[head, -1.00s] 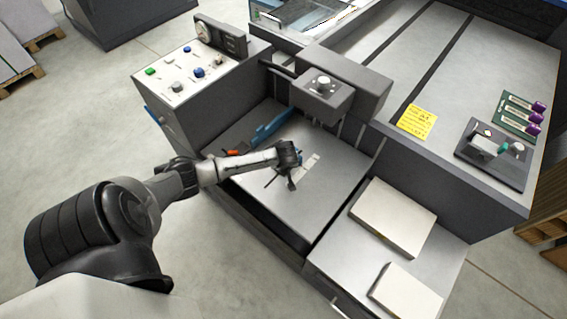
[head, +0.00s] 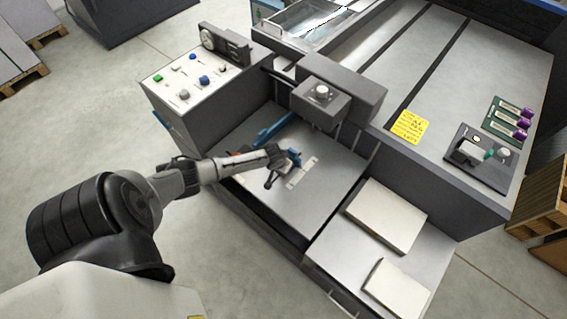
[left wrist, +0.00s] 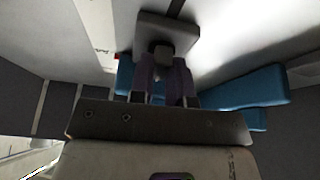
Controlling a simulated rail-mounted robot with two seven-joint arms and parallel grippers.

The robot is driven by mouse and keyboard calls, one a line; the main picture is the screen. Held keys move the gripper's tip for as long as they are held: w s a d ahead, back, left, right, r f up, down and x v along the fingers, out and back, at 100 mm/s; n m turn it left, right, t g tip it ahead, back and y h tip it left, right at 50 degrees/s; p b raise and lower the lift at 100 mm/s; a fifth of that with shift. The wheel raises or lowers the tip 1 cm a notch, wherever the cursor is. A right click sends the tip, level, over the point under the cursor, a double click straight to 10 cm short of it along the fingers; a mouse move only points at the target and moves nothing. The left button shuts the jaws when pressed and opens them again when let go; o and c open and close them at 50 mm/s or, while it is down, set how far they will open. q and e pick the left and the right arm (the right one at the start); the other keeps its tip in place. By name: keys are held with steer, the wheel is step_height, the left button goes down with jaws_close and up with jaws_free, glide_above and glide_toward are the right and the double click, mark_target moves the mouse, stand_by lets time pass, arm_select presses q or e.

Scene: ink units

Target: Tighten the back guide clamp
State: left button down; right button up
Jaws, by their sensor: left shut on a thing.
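In the head view my left gripper (head: 275,168) is low over the grey feed table, with its fingers pointing down. In the left wrist view its fingers (left wrist: 164,82) are shut on a dark square clamp knob (left wrist: 164,52). A blue guide (left wrist: 250,88) lies right beside the fingers there, and more blue shows behind them. In the head view a short blue guide piece (head: 295,158) shows just right of the gripper, and a long blue guide (head: 274,129) lies behind it. The knob is hidden by the gripper in the head view. My right gripper is not in view.
A pale scale strip (head: 302,172) lies on the feed table (head: 310,200). A grey head unit with a knob (head: 321,92) overhangs the back. A control panel (head: 190,78) stands at left, and white paper stacks (head: 388,215) at right. A yellow note (head: 411,126) lies on the upper deck.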

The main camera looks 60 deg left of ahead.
arm_select(q)
steer(key=shift+a+m+h, duration=0.1)
steer(key=shift+m+h, duration=0.3)
steer(key=shift+m, duration=0.6)
steer(key=m, duration=0.1)
steer(key=m+h+b, duration=0.1)
steer(key=shift+f+m+b, duration=0.2)
steer(key=shift+m+b, duration=0.1)
steer(key=m+h+b, duration=0.1)
steer(key=m+b, duration=0.1)
steer(key=m, duration=0.1)
steer(key=shift+a+b, duration=0.1)
steer(key=shift+b, duration=0.3)
steer(key=shift+r+m+h+b, duration=0.1)
steer(key=shift+m+h+b, duration=0.4)
steer(key=shift+m+b, duration=0.6)
steer(key=c, duration=1.1)
jaws_free()
steer(key=shift+r, duration=0.1)
